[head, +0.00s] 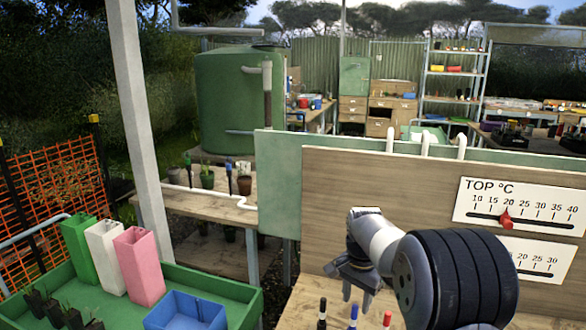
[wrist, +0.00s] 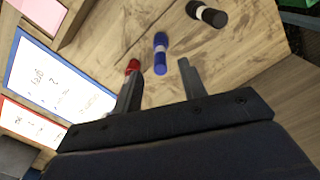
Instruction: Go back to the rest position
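My gripper (head: 357,293) is in front of the wooden board, above the tabletop, pointing down. In the wrist view its two fingers (wrist: 161,70) are apart with nothing gripped between them. A red marker (head: 386,318), a blue marker (head: 352,317) and a black marker (head: 322,313) stand on the table below it. In the wrist view the blue marker (wrist: 160,52) shows beyond the gap between the fingers. The red marker (wrist: 132,66) is partly hidden behind the left finger. The black marker (wrist: 207,13) is farther off at the top.
The wooden board (head: 390,210) with a temperature scale (head: 520,205) and red pointer (head: 507,220) rises close behind my gripper. A green tray (head: 235,295) at left holds green, white and pink containers and a blue box (head: 187,312). A white post (head: 140,120) stands behind it.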

